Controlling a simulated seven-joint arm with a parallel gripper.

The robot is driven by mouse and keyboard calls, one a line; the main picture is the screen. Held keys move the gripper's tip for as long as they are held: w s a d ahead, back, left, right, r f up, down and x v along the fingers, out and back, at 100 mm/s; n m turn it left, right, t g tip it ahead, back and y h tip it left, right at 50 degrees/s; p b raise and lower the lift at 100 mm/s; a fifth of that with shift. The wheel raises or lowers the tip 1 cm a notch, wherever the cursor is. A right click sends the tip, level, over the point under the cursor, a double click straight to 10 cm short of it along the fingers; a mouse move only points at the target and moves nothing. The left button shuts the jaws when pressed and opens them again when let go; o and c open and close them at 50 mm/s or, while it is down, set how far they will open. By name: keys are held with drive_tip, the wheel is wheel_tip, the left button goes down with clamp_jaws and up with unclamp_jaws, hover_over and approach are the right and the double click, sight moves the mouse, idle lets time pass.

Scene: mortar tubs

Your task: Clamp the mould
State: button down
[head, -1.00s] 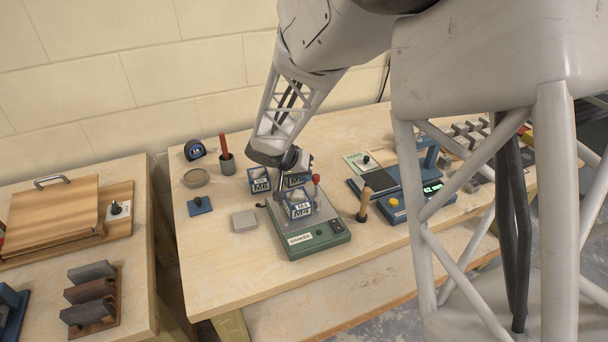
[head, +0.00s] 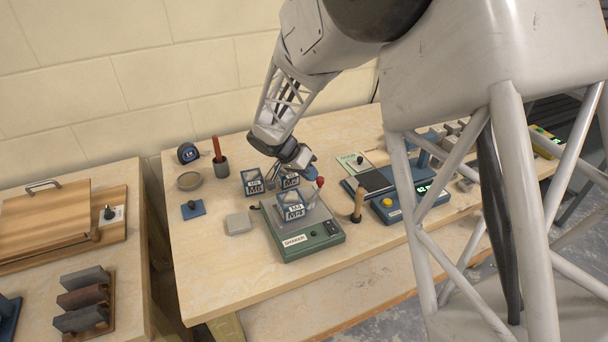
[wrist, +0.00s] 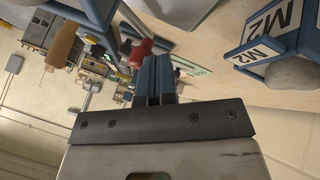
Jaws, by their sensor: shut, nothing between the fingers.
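A blue-framed mould (head: 291,209) filled with grey material stands on the green shaker (head: 297,247). A lever with a red knob (head: 320,182) rises at the shaker's back right; the knob also shows in the wrist view (wrist: 140,52). Whether the lever bears on the mould I cannot tell. My gripper (head: 309,172) is above and behind the shaker mould, tilted, its blue fingers together and empty; they show in the wrist view (wrist: 154,80). Two similar moulds stand behind the shaker, one at left (head: 252,182) and one partly hidden by my gripper (head: 290,182). A mould marked M2 (wrist: 275,35) shows in the wrist view.
A wooden-handled tool (head: 358,205) stands right of the shaker, beside a blue scale (head: 405,205). A grey block (head: 238,223) and a blue trowel-like plate (head: 193,210) lie left. A cup with a red handle (head: 219,165) stands behind. The table's front left is clear.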

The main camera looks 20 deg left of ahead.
drive_tip(key=d+m+g, duration=0.2)
drive_tip(key=m, duration=0.1)
drive_tip(key=d+m, duration=0.1)
drive_tip(key=shift+w+m+g+h, duration=0.3)
drive_tip(key=shift+w+g+h, duration=0.05)
drive_tip(key=shift+g+h, duration=0.05)
drive_tip(key=shift+s+d+m+g, duration=0.15)
drive_tip(key=shift+d+m+g, duration=0.5)
drive_tip(key=shift+m, duration=0.4)
drive_tip(key=shift+s+d+m+g, duration=0.1)
drive_tip(key=shift+d+m+g, duration=0.5)
drive_tip(key=shift+m, duration=0.45)
drive_tip(key=shift+w, duration=0.1)
drive_tip(key=shift+w+a, duration=0.5)
drive_tip(key=shift+w, duration=0.05)
drive_tip(key=w+v, duration=0.1)
drive_tip(key=v, duration=1)
drive_tip(key=shift+w+a+f, duration=0.25)
drive_tip(key=shift+a, duration=0.15)
